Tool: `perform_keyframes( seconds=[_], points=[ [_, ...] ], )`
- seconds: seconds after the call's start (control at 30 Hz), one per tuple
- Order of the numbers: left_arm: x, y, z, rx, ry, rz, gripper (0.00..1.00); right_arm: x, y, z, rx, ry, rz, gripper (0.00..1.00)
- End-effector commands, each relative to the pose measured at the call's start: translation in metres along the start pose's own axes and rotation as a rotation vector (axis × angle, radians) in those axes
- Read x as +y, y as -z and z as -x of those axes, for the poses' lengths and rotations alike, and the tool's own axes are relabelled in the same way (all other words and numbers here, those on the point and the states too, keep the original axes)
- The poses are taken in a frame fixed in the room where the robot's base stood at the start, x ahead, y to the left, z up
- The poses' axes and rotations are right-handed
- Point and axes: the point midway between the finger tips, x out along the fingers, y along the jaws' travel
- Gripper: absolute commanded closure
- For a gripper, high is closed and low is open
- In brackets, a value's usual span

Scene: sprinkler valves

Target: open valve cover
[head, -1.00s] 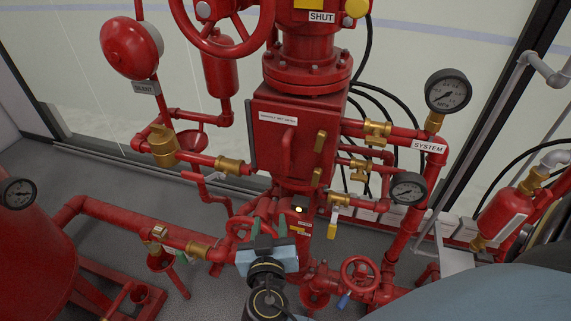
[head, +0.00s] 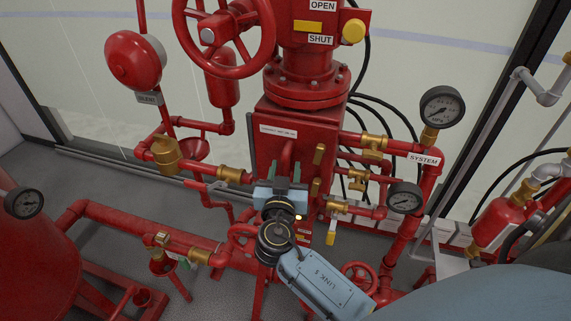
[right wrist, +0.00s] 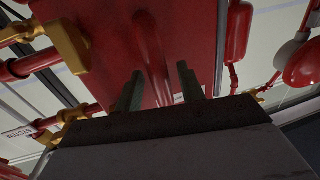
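The valve cover (head: 264,150) is the red front panel of a box at the centre, with a white label near its top. It looks closed flat. Its red upright handle (head: 287,154) stands out from the panel, and two brass hinges (head: 319,155) sit along the right edge. My right gripper (head: 285,168) is open at the lower part of the handle. In the right wrist view the handle (right wrist: 150,50) runs between the two spread fingers (right wrist: 160,85), with gaps showing. Whether a finger touches it, I cannot tell. The lower panel is hidden behind my gripper. My left gripper is not in view.
A large red handwheel (head: 224,40) is above left. Brass valves and pipes stand right of the cover (head: 373,146), with pressure gauges (head: 442,107) further right. A brass fitting (head: 232,174) lies close left of the gripper. Red pipes cross below.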

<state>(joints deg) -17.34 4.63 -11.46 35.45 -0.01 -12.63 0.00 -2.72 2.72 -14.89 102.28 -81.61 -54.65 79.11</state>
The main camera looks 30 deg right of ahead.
Motion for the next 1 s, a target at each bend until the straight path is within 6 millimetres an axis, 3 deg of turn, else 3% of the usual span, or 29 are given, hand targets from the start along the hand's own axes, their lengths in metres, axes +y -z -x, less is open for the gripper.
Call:
perform_keyframes(
  seconds=[0.4,0.7,1.0],
  points=[
    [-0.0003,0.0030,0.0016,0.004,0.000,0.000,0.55,0.0003,-0.0003,-0.0090,0.000,0.000,0.000,0.61],
    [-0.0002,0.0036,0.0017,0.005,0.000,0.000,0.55,0.0003,-0.0004,-0.0087,0.000,0.000,0.001,1.00],
    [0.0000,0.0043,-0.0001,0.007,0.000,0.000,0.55,0.0004,-0.0007,-0.0095,0.000,-0.006,0.000,1.00]
  ],
)
